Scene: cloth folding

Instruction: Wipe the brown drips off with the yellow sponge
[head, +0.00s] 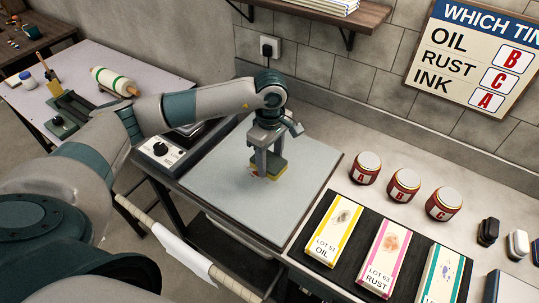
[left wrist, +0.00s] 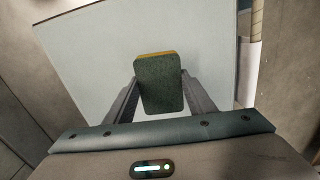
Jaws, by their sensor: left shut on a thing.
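My left gripper (head: 266,168) is shut on the yellow sponge (head: 279,170), low over the pale grey board (head: 225,205). The sponge has a dark green top face and a yellow underside. In the left wrist view the sponge (left wrist: 159,85) sits between the two fingers, its green face toward the camera. A small reddish-brown patch (head: 257,174) shows at the gripper's foot on the left; I cannot tell if it is a drip. No other brown drips show on the bare board. I cannot tell whether the sponge touches the board. My right gripper is not in view.
Red jars A (head: 366,168), B (head: 403,185) and C (head: 444,203) stand to the right. Boxes marked oil (head: 334,230), rust (head: 383,258) and a third (head: 441,275) lie on a dark mat. A sign (head: 475,58) hangs behind. The board around the sponge is clear.

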